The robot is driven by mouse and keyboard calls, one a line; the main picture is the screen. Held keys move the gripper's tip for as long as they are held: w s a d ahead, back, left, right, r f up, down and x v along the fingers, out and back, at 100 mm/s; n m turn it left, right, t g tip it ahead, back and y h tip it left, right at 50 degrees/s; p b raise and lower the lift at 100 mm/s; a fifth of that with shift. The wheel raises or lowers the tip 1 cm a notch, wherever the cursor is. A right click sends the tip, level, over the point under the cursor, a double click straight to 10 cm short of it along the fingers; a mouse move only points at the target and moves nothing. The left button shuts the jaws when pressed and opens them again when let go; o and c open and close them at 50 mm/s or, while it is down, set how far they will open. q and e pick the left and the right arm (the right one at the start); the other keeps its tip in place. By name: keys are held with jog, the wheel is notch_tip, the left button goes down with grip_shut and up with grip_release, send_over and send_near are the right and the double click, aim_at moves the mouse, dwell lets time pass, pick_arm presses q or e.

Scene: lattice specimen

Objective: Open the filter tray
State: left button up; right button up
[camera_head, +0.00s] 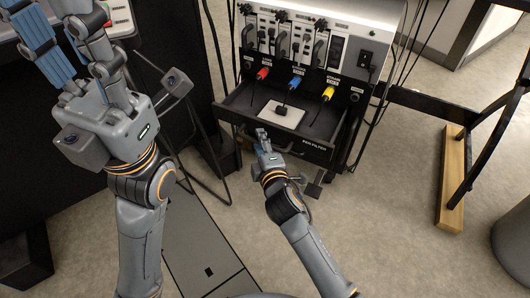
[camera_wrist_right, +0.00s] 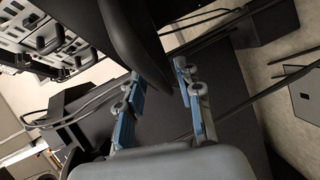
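The filter tray (camera_head: 240,104) is a black drawer at the front of the machine. Its front panel carries a "RED FILTER" label (camera_head: 313,144). From above I see into its dark interior, where a white plate (camera_head: 281,114) lies. My right gripper (camera_head: 264,138) is low in front of the tray's front panel. In the right wrist view its blue-padded fingers (camera_wrist_right: 159,75) are apart. A dark curved bar (camera_wrist_right: 128,38), perhaps the tray handle, shows near the fingertips; I cannot tell if they touch. My left gripper (camera_head: 62,18) is raised at the upper left, with its fingers apart.
The machine (camera_head: 345,45) has red, blue and yellow connectors (camera_head: 294,83) hanging above the tray. Black cables and thin frame bars (camera_head: 215,160) run at its left. A black-framed stand with a wooden foot (camera_head: 452,180) is at the right. Floor (camera_head: 390,215) between is clear.

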jog(key=v, duration=1.1)
jog(key=shift+s, duration=0.25)
jog(key=shift+d, duration=0.1)
